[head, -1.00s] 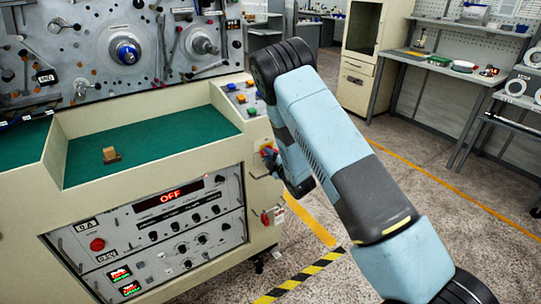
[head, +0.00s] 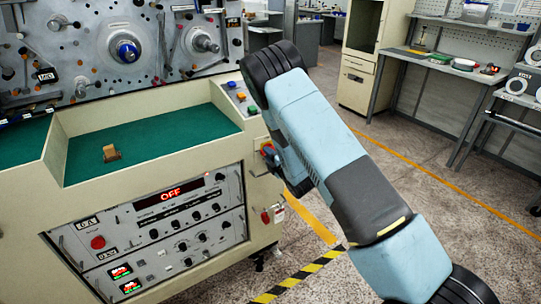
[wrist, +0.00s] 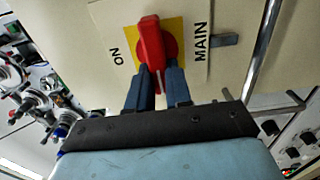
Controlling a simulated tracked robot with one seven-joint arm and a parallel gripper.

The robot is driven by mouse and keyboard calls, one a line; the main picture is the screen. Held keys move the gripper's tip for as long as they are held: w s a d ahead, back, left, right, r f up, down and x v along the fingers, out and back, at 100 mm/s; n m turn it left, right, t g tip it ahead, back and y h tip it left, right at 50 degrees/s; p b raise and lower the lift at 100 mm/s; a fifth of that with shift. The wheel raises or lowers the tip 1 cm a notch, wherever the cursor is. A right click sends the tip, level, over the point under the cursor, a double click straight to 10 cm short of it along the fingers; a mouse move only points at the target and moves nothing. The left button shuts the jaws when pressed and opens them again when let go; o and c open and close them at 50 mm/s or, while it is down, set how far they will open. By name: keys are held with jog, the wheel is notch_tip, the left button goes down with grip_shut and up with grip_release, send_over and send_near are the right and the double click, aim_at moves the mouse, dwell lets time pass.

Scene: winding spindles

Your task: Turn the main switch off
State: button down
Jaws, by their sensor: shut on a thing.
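The main switch (wrist: 150,40) is a red handle on a yellow plate, with "ON" printed to its left and "MAIN" to its right in the wrist view. The handle runs roughly up and down in that picture. My gripper (wrist: 159,76) has its two blue fingers on either side of the handle's lower end, shut on it. In the head view the switch (head: 268,151) sits on the right side of the cream cabinet, partly hidden by my blue arm. The cabinet's red display (head: 184,191) reads "OFF".
A metal bar (wrist: 264,45) runs close to the right of the switch in the wrist view. Coloured buttons (head: 241,96) sit on the ledge above. Open floor lies to the right.

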jog(key=c, duration=1)
grip_release()
jog(key=shift+w+a, duration=0.1)
jog(key=shift+a, duration=0.05)
jog(key=shift+c, duration=0.2)
jog(key=shift+f, duration=0.1)
jog(key=v, duration=1.3)
jog(key=shift+s+d, duration=0.3)
